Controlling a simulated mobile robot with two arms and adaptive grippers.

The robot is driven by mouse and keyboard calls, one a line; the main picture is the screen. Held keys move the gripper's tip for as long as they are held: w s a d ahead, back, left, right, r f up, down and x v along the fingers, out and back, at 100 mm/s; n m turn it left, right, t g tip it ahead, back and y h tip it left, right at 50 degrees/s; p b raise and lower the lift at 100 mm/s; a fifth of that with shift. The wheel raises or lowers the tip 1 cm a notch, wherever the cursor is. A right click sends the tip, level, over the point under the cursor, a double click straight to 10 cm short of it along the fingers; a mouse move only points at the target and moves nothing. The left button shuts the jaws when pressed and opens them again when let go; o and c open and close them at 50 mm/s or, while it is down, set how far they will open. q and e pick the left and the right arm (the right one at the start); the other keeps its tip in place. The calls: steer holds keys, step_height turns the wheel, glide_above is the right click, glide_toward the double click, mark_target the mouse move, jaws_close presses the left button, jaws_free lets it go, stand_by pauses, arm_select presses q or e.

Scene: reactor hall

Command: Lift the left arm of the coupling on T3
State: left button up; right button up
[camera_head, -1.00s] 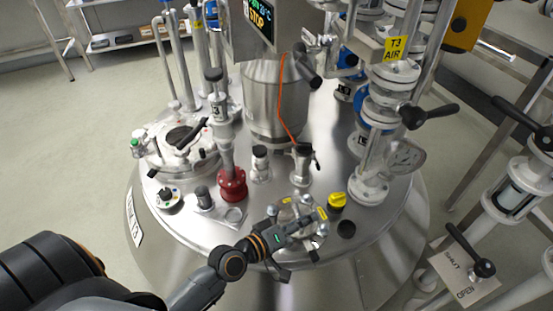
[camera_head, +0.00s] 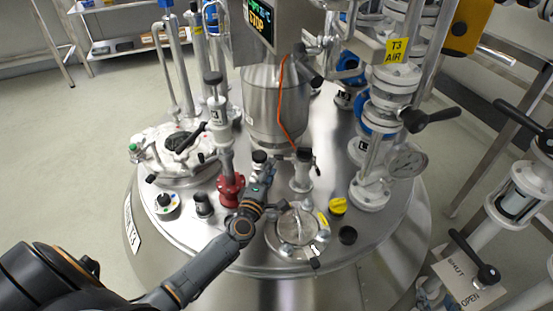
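The tank T3 (camera_head: 340,245) has a round steel lid crowded with fittings. A short steel fitting with a black top (camera_head: 303,172), which looks like the coupling, stands near the middle of the lid. A dark lever shows on its right side; I cannot make out its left arm. My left gripper (camera_head: 268,173) is just left of this fitting, above the lid, seemingly apart from it. It partly covers a smaller steel fitting (camera_head: 259,158) behind it. Its fingers are too small and dark to tell open from shut. My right gripper is not in view.
A red-flanged valve (camera_head: 230,187) stands close left of my gripper. A round steel hatch (camera_head: 296,228), a yellow cap (camera_head: 338,206) and a black cap (camera_head: 347,235) lie nearer the front. The T3 air pipe (camera_head: 371,185) rises at right. An orange cable (camera_head: 284,100) hangs behind.

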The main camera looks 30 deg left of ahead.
mark_target(276, 156)
arm_select(q)
steer(key=w, duration=0.3)
steer(key=w+a+b, duration=0.1)
steer(key=w, duration=0.1)
steer(key=shift+w, duration=0.5)
arm_select(e)
steer(key=w+a+r+t+y, duration=0.1)
steer(key=w+r+t, duration=0.2)
steer(key=r, duration=0.3)
steer(key=shift+w+a+t, duration=0.15)
steer(key=shift+a+t, duration=0.25)
steer(key=shift+t, duration=0.2)
arm_select(q)
steer(key=shift+c, duration=0.2)
jaws_close()
